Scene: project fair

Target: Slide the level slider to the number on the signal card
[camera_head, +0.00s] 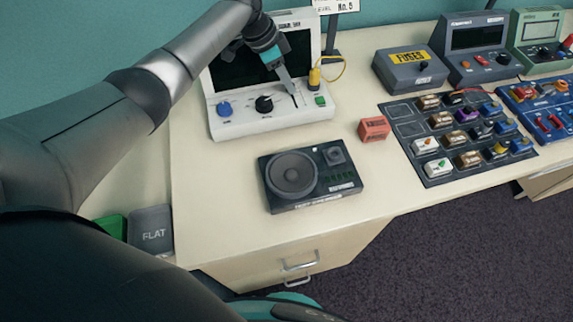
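The white instrument (270,125) stands at the back of the desk, with a dark screen, a blue knob, a black knob and a green button on its front panel. A short dark slider slot (295,101) lies right of the black knob. My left gripper (291,91) reaches down to this slot. Its fingers show as one narrow taper and hide the slider's handle, so its grip and the slider's setting cannot be made out. The signal card (335,4) is cut off by the top edge; it appears to read level No. 5. My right gripper is not in view.
A yellow plug (315,77) with a cable is close right of my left gripper. A black speaker box (308,176) and a red block (374,129) lie in front. A parts board (443,164) and a fuses box (410,69) are to the right.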

